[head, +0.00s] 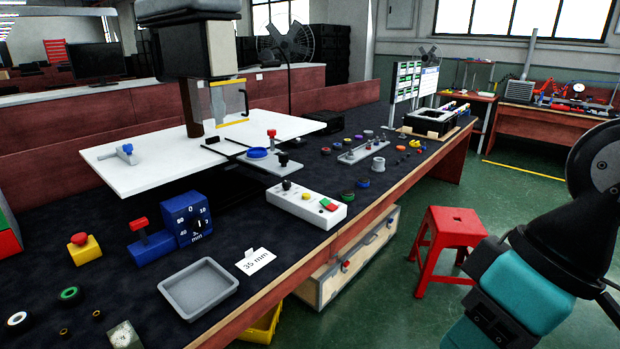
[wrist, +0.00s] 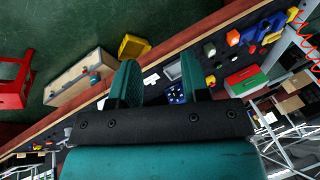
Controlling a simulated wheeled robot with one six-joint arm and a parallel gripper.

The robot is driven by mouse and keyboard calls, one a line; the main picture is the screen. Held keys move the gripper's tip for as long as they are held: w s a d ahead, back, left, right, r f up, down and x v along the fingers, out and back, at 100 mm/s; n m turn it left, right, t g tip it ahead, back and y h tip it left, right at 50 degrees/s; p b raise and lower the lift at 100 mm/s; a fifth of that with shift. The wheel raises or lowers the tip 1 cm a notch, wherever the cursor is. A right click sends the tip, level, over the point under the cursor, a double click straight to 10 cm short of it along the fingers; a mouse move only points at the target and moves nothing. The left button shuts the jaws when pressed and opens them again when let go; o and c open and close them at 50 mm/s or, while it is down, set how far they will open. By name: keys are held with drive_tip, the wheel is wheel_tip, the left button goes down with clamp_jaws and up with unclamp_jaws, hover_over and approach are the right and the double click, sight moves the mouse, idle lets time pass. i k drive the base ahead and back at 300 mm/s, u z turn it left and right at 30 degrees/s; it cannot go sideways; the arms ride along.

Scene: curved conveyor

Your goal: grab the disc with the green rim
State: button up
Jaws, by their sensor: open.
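A dark disc with a green rim (head: 69,294) lies on the dark bench top at the near left in the head view, left of the grey tray. A similar disc with a white ring (head: 17,320) lies just left of it. My gripper (wrist: 159,62) shows in the wrist view with its two teal fingers apart and nothing seen between them. It is away from the disc, high over the bench edge and floor. I cannot clearly pick out the green-rimmed disc in the wrist view. The head view shows my arm at the right, but not the fingers.
A red stool (head: 447,240) stands on the floor.

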sight(347, 195)
drive_tip(key=u, duration=0.25)
drive_tip(key=i, duration=2.25)
drive_tip(key=u, duration=0.15)
